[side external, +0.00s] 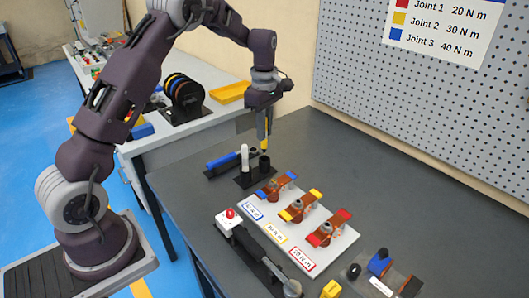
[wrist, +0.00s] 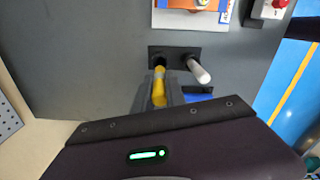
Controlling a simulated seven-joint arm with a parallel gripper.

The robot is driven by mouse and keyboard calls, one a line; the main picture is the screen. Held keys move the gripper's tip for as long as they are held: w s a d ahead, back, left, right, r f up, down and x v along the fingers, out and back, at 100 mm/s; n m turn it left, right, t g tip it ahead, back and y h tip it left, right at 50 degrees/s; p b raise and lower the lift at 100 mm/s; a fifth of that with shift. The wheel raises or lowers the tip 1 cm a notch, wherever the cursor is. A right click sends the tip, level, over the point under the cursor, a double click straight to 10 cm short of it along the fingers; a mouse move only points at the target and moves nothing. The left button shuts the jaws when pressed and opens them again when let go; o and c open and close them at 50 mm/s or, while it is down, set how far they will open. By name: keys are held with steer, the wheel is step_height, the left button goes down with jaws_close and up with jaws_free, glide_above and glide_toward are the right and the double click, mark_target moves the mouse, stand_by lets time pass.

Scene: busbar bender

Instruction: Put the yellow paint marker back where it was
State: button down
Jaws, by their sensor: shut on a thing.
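My gripper (side external: 263,128) points down over the marker holder and is shut on the yellow paint marker (side external: 264,144). The marker is upright, and its lower end is close to the black holder cups (side external: 264,164); I cannot tell whether it is inside one. In the wrist view, my gripper (wrist: 158,90) has the yellow marker (wrist: 159,84) between its fingers, with a dark cup opening (wrist: 160,58) just beyond it. A white marker (side external: 245,157) stands upright in the holder beside it, and it also shows in the wrist view (wrist: 199,72).
A blue object (side external: 222,160) lies left of the holder. In front is a light board (side external: 318,250) with copper bars and blue, yellow and red clamps. A pegboard (side external: 430,100) stands behind. The dark table between the holder and pegboard is clear.

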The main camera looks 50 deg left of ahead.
mark_target(264, 148)
step_height(264, 148, down, 5)
steer(key=shift+r, duration=0.1)
steer(key=shift+f, duration=0.65)
steer(key=c, duration=1.4)
jaws_free()
steer(key=shift+o, duration=0.2)
